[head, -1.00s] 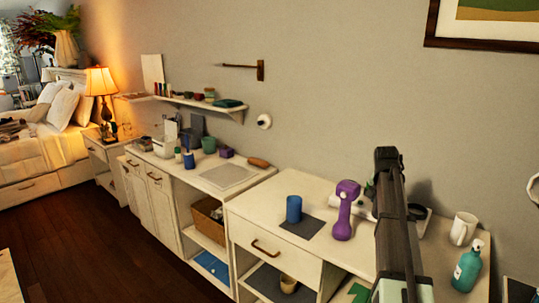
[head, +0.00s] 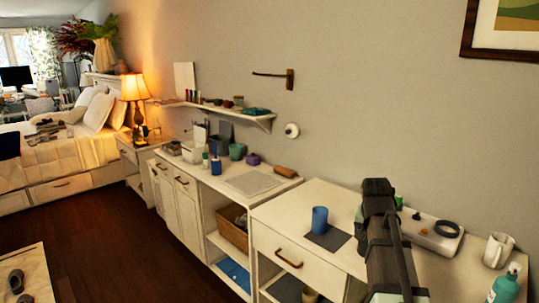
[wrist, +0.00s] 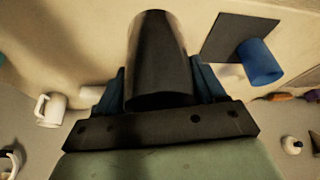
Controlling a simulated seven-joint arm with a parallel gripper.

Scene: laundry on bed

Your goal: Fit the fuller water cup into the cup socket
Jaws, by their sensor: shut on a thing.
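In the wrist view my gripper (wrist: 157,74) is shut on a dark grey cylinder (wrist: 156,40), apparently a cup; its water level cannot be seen. In the head view my arm hides the gripper and held thing. A blue cup (head: 320,219) stands upright on a dark square mat (head: 341,241), left of my arm. The blue cup also shows in the wrist view (wrist: 262,66), to the right of the held thing and apart from it. A dark ring (head: 447,228), possibly the cup socket, is on a white board (head: 425,240) right of my arm.
A white mug (head: 497,250) and a teal bottle (head: 506,287) stand at the right. The counter on the left holds several small items and a grey mat (head: 254,183). The white top left of the blue cup is clear.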

